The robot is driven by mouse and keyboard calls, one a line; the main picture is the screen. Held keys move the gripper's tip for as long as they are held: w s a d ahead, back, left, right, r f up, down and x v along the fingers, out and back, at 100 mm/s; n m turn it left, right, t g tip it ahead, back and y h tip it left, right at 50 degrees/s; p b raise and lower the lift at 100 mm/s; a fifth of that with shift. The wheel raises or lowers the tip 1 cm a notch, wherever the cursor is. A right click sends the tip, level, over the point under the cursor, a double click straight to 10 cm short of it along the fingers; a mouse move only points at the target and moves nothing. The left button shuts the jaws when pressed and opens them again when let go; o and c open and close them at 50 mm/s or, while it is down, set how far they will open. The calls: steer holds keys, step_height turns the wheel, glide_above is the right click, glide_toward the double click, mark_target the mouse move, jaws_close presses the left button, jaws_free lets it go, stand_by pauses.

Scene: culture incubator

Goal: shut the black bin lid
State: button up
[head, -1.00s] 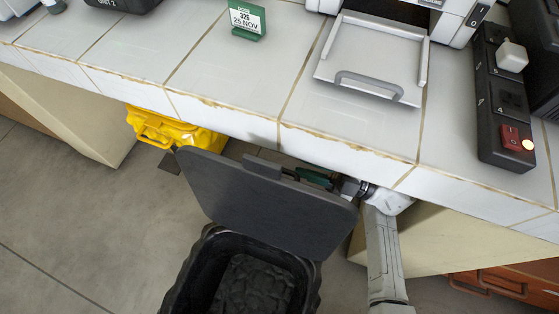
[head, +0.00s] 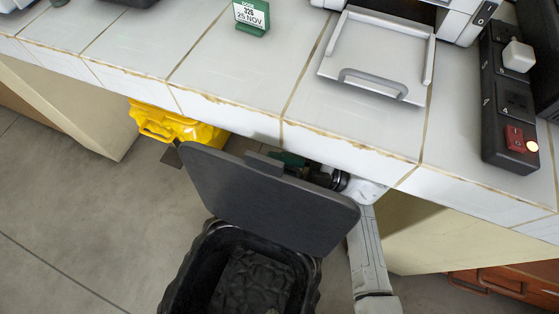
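The black bin (head: 178,285) stands on the floor in front of the counter, its opening showing a dark liner inside. Its black lid (head: 265,203) stands raised at the bin's back edge, with a small tab (head: 263,163) on its upper edge. My gripper (head: 291,160) is behind the lid, under the counter's front edge, near the tab. Its green and dark parts show only in part above the lid's top edge. The lid hides the rest, so I cannot tell whether the fingers are open or touch the lid.
The white tiled counter (head: 240,75) overhangs just above my gripper and the lid. A yellow case (head: 175,124) lies under it on the left. An orange-red box (head: 500,281) is at the lower right. The floor (head: 80,210) left of the bin is clear.

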steer(key=shift+c, duration=0.4)
jaws_close()
steer(key=shift+s, duration=0.1)
